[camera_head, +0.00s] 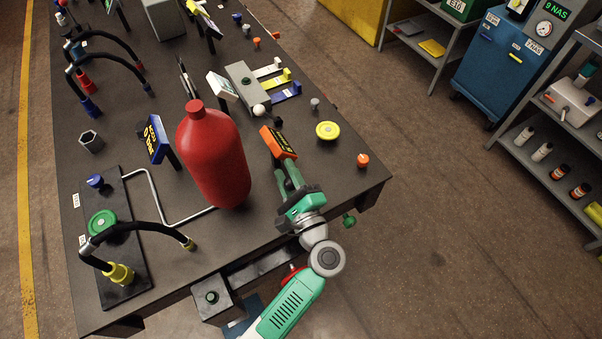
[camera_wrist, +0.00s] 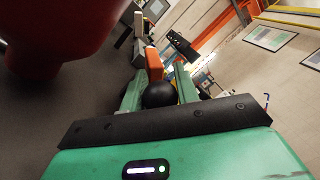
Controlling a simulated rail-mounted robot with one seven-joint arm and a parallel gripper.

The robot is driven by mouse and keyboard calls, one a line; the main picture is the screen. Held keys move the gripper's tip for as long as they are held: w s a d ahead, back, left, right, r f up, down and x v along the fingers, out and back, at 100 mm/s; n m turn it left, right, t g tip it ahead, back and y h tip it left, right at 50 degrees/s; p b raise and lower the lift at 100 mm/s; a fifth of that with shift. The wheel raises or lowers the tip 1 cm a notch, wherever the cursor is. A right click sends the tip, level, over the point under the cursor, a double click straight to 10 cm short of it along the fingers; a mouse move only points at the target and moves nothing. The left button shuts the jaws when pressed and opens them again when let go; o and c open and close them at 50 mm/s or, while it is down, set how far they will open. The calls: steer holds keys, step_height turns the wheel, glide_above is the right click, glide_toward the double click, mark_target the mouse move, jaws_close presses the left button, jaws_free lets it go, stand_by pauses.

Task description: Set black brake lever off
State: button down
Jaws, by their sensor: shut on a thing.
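My gripper (camera_head: 284,172) reaches over the front right of the dark table, just in front of a small orange-framed display (camera_head: 279,143). In the wrist view, my gripper (camera_wrist: 160,86) has its green fingers on either side of a round black knob (camera_wrist: 160,95) and is shut on it. The knob appears to be the end of the black brake lever; the rest of the lever is hidden. In the head view, the fingers and the display hide the knob. The orange display edge (camera_wrist: 153,62) shows just beyond the knob in the wrist view.
A red bottle (camera_head: 213,155) stands close to the left of my gripper. A grey lever block (camera_head: 243,86) with white, yellow and blue levers lies beyond. A yellow round knob (camera_head: 327,130) and an orange knob (camera_head: 362,160) are to the right. The table's right edge is near.

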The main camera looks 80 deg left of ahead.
steer(key=shift+s+f, duration=0.2)
steer(key=shift+f, duration=0.05)
steer(key=c, duration=1.1)
jaws_free()
steer(key=v, duration=0.8)
steer(key=shift+r, duration=0.1)
